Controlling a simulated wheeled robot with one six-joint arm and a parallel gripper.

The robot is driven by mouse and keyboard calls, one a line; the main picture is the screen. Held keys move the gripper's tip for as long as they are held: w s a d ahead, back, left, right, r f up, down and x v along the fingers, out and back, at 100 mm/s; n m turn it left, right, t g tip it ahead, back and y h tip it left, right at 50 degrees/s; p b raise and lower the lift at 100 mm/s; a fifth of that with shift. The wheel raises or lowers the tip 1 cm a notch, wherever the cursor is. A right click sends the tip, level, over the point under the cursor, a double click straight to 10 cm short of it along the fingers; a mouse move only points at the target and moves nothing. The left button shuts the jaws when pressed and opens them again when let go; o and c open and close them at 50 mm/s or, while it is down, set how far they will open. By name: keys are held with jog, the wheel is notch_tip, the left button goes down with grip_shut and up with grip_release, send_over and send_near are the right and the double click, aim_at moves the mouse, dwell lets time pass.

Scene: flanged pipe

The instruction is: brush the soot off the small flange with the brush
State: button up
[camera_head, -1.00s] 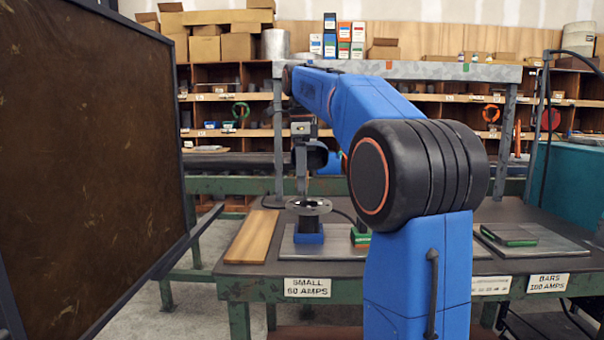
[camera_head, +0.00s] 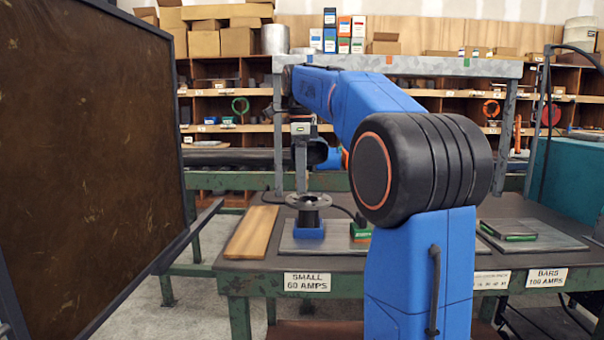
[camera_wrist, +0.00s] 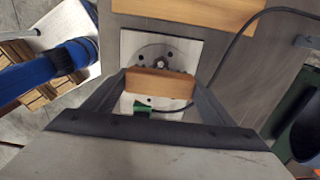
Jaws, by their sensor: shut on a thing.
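My gripper (camera_wrist: 158,98) is shut on the brush, whose wooden back (camera_wrist: 160,84) lies crosswise between the fingers in the wrist view. The small flange (camera_head: 309,200) is a dark round disc on a neck, standing on a blue block (camera_head: 308,230) in the head view. The wrist view shows its grey face with bolt holes (camera_wrist: 152,52), partly covered by the brush. In the head view my gripper (camera_head: 302,182) is right above the flange. I cannot tell whether the bristles touch it, or how much soot is left.
A wooden board (camera_head: 252,233) lies left of the flange on the bench. A green block (camera_head: 360,232) stands right of it, and a dark cable runs nearby. A grey overhead shelf (camera_head: 440,70) spans the bench. A large brown framed panel (camera_head: 85,150) stands at left.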

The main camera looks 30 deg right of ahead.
jog(key=shift+f, duration=1.25)
jog(key=shift+w+a+r, duration=0.1)
jog(key=shift+w+a, duration=0.55)
jog(key=shift+a, duration=0.3)
jog(key=shift+s+d, duration=0.65)
jog(key=shift+d, duration=0.3)
jog(key=shift+w+a, duration=0.7)
jog(key=shift+a, duration=0.3)
jog(key=shift+s+d, duration=0.7)
jog(key=shift+d, duration=0.3)
jog(key=shift+w+a, duration=0.7)
jog(key=shift+a, duration=0.3)
jog(key=shift+s+d, duration=0.7)
jog(key=shift+d, duration=0.3)
